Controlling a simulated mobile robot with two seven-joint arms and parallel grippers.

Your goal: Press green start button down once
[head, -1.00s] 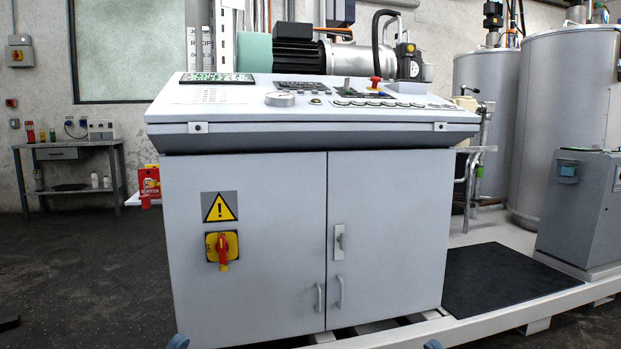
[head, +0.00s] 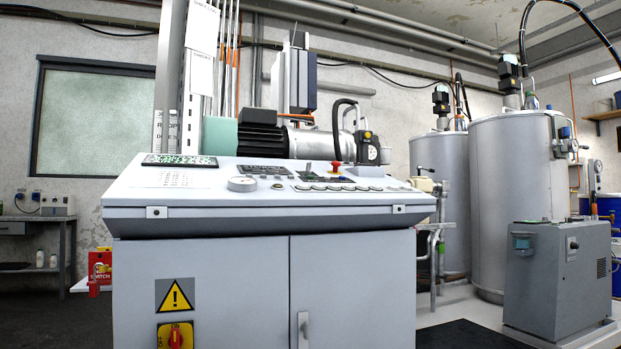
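The control console (head: 250,218) stands ahead of me, a light grey cabinet with a sloped panel top. On the panel are a red mushroom button (head: 336,166), a round gauge (head: 242,184), a dark display (head: 179,160) and a row of small buttons (head: 340,188) along the front right. The low viewing angle makes the small buttons too flat to tell which one is the green start button. Neither of my grippers shows in the head view.
A red and yellow rotary switch (head: 175,337) sits on the cabinet front below a warning sign (head: 175,295). Large grey tanks (head: 505,200) and a grey control box (head: 557,280) stand at the right. A small table (head: 35,240) is at the left.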

